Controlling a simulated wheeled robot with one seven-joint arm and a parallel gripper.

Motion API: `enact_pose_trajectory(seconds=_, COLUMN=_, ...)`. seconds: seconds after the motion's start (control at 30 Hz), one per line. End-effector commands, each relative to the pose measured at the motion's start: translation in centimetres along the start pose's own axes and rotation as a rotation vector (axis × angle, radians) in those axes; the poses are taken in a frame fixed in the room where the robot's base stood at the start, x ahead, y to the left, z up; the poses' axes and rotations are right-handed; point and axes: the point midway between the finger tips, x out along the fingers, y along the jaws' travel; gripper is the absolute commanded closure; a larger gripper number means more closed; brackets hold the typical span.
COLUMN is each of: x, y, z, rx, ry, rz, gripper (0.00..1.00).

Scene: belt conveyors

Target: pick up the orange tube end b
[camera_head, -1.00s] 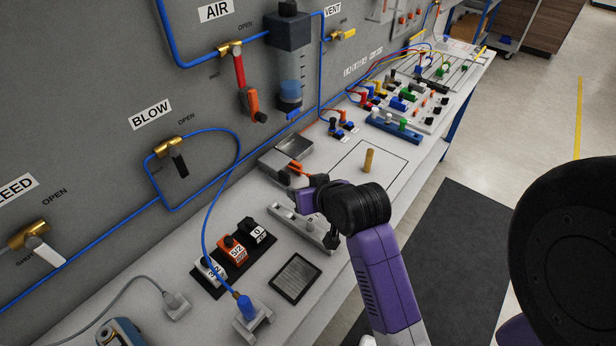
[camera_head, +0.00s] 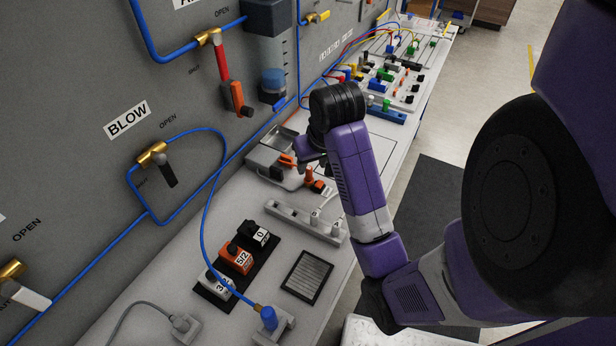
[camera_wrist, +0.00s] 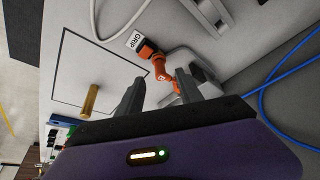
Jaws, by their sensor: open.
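A short orange tube (camera_wrist: 159,68) shows in the wrist view, running from a black and orange fitting (camera_wrist: 147,49) beside a "GRIP" label towards a grey-white block. I cannot tell which of its ends is end b. My gripper (camera_wrist: 160,84) is open, its two grey fingers apart on either side of the tube's near part. I see no contact, and the depth between them is unclear. In the head view, orange parts (camera_head: 287,160) show beside the gripper (camera_head: 302,165), and an orange and black fitting (camera_head: 317,184) stands just right of it. My wrist partly covers this area.
In the head view, a white rail (camera_head: 290,220), a label-block rack (camera_head: 237,258) and a blue hose (camera_head: 203,220) lie nearer. The grey panel (camera_head: 70,80) with valves rises at left.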

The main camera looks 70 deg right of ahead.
Motion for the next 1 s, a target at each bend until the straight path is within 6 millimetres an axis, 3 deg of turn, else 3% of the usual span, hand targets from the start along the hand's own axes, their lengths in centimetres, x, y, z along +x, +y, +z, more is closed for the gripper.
enact_pose_trajectory(seconds=0.4, x=4.7, y=0.0, z=-0.5, rx=0.001, ry=-0.002, rz=0.001, gripper=0.57)
enact_pose_trajectory(seconds=0.67, x=4.9, y=-0.1, z=-0.5, rx=0.000, ry=0.000, rz=0.001, gripper=0.57)
enact_pose_trajectory(seconds=0.9, x=4.9, y=-0.1, z=-0.5, rx=0.000, ry=0.000, rz=0.001, gripper=1.00)
enact_pose_trajectory(seconds=1.0, x=4.9, y=-0.1, z=-0.5, rx=0.000, ry=0.000, rz=0.001, gripper=1.00)
